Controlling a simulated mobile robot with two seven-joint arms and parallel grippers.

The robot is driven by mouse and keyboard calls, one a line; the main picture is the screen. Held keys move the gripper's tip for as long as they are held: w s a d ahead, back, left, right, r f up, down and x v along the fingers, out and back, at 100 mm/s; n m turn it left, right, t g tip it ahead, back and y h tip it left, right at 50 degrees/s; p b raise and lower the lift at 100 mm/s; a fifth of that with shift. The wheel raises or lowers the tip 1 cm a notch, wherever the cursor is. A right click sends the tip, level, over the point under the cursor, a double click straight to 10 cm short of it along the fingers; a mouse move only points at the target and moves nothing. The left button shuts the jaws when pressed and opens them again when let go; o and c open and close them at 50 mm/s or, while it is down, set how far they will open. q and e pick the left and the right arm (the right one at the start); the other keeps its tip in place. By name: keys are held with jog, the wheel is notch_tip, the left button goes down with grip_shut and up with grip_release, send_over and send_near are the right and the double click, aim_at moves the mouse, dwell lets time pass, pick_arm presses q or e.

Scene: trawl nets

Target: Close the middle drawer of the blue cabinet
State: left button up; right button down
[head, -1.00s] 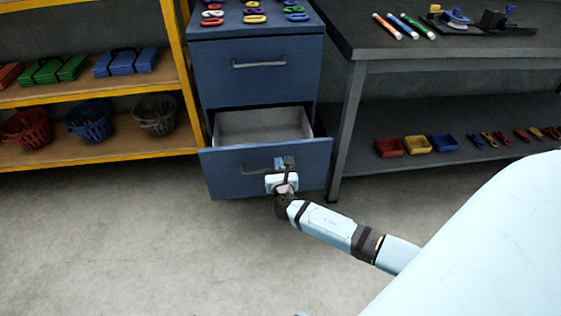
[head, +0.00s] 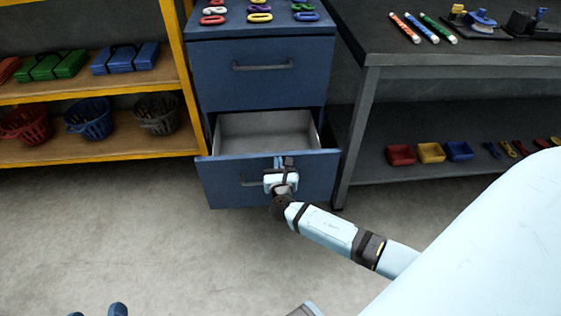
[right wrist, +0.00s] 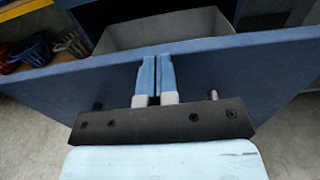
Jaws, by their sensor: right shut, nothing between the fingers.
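The blue cabinet (head: 262,90) stands at the centre of the head view. The drawer (head: 318,175) below its top drawer is pulled out, showing a pale, empty-looking inside (head: 265,128). Its dark handle (head: 250,183) is partly hidden by my right gripper (head: 283,162). That gripper is shut and empty, its fingers over the drawer front near the upper edge. In the right wrist view its blue fingers (right wrist: 155,75) lie together against or just before the front panel (right wrist: 235,75); contact is unclear.
The top drawer (head: 215,80) is shut, with coloured rings on the cabinet top. A yellow-framed shelf (head: 188,95) with baskets and boxes stands left. A dark workbench (head: 385,60) with lower bins stands close on the right. The floor (head: 150,230) in front is clear.

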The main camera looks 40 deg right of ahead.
pick_arm(q)
jog(key=shift+w+d, duration=0.2)
jog(key=shift+d, duration=0.2)
pick_arm(e)
jog(key=shift+w+d, duration=0.1)
jog(key=shift+w, duration=0.1)
pick_arm(q)
jog(key=shift+s+f, duration=0.15)
jog(key=shift+d+r+t+h+b, duration=0.3)
jog(key=shift+d+r+h+b, duration=0.3)
jog(key=shift+b, duration=0.75)
jog(key=shift+d+r+t+h+b, duration=0.35)
jog(key=shift+r+h+b, duration=0.3)
jog(key=shift+b, duration=0.7)
pick_arm(e)
jog(key=x, duration=2)
pick_arm(q)
jog(key=shift+r, duration=0.1)
pick_arm(e)
jog(key=shift+s, duration=0.15)
